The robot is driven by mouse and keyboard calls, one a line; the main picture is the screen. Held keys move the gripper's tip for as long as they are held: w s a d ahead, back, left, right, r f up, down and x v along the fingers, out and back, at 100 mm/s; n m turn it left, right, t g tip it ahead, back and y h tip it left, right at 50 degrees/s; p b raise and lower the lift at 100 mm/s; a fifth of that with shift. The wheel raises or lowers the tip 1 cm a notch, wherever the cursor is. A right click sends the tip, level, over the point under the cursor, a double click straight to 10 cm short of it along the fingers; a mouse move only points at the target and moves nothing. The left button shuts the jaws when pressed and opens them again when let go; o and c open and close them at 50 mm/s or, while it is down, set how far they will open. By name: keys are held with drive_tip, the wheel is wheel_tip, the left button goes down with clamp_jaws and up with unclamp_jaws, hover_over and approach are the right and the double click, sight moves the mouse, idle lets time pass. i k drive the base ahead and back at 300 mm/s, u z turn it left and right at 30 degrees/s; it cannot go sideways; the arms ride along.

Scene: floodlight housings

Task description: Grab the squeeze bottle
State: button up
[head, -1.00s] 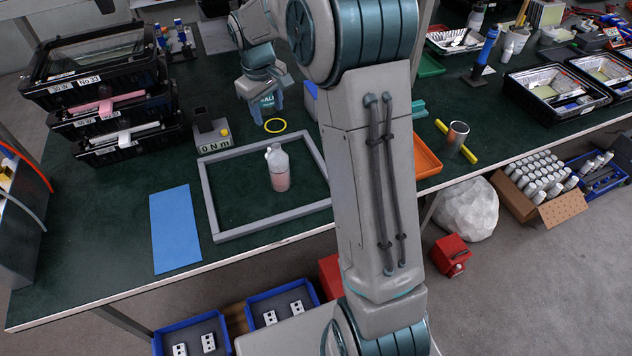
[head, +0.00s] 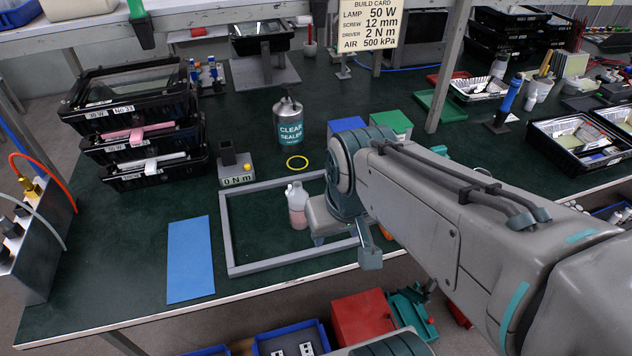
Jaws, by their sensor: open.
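The squeeze bottle (head: 297,207) is pale and translucent with pinkish contents. It stands upright on the green table inside a grey rectangular frame (head: 232,243), towards the frame's right part. My gripper (head: 320,228) is low over the table, just right of the bottle, and is open. My wrist and hand overlap the bottle's right edge in the picture. The fingers are small and partly hidden, so I cannot tell whether they touch the bottle or stand around it.
A blue mat (head: 190,262) lies left of the frame. A torque block (head: 236,168), a yellow ring (head: 297,163) and a Clear Sealer can (head: 288,125) stand or lie behind it. Stacked black trays (head: 140,120) are at the left. My arm hides the table's right front.

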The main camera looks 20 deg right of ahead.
sight(298, 196)
drive_tip(key=k, duration=1.25)
drive_tip(key=u, duration=0.65)
drive_tip(key=i, duration=1.25)
drive_tip(key=z, duration=0.65)
